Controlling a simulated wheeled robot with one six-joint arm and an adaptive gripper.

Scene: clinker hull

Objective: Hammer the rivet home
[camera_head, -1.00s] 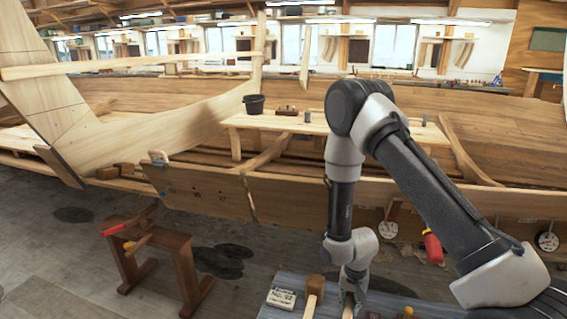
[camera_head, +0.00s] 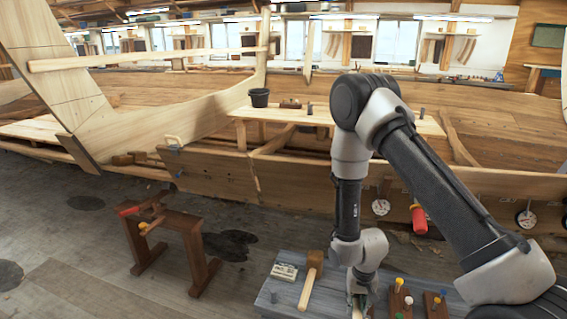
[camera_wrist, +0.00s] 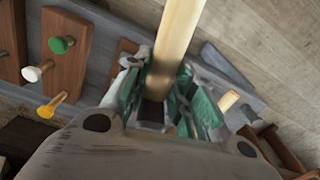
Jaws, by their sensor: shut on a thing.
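My gripper (camera_head: 361,292) is low over the grey bench, beside a wooden mallet (camera_head: 315,264) lying there. In the wrist view my gripper (camera_wrist: 160,92), with green pads, is shut on a pale wooden handle (camera_wrist: 181,30). This handle also shows below the gripper in the head view (camera_head: 357,312). Its far end is out of sight, so I cannot tell what tool it belongs to. I cannot make out the rivet in either view.
Brown blocks with coloured pegs (camera_head: 398,304) stand right of my gripper on the grey bench (camera_head: 285,299). A small labelled box (camera_head: 285,271) lies at its left. The hull planking (camera_head: 290,190) runs behind. A low wooden trestle (camera_head: 180,232) stands on the floor at left.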

